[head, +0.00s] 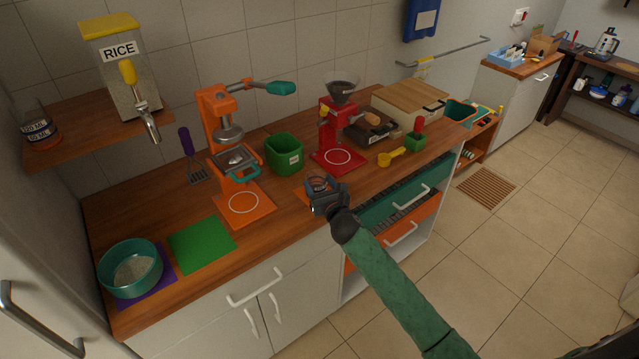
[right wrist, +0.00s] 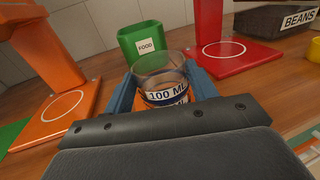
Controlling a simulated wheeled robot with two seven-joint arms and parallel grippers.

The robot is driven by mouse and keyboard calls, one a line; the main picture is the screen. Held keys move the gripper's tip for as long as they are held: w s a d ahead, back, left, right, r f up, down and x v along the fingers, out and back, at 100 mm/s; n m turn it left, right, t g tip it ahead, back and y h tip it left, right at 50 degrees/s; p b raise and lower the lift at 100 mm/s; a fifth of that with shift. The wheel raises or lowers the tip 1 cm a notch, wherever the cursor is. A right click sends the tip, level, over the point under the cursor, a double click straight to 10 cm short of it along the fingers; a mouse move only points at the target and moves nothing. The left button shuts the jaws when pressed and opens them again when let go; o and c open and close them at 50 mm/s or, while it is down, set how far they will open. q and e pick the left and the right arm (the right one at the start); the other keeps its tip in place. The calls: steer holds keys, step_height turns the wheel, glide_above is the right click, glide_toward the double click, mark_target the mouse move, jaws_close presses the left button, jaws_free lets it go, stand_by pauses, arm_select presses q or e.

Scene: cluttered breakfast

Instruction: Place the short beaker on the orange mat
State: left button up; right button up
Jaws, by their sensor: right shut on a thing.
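The short beaker (head: 318,182) is clear glass and sits between the fingers of my right gripper (head: 321,190). In the right wrist view the beaker (right wrist: 163,72) looks upright, with a "100 ML" label, and the blue fingers of the gripper (right wrist: 163,84) are shut on its sides. The orange mat (head: 302,198) shows only as a small patch on the counter just left of my gripper; the gripper and beaker hide the rest. I cannot tell whether the beaker touches the mat. My left gripper is not in view.
Behind the beaker stand a green food bin (head: 284,155) and a red grinder (head: 337,135). An orange press (head: 222,125) is to the left. A yellow scoop (head: 392,157) lies to the right. The counter's front edge (head: 290,240) is close. Another beaker (head: 38,128) stands on the shelf.

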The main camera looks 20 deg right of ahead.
steer(key=shift+f, duration=0.15)
steer(key=o, duration=1.3)
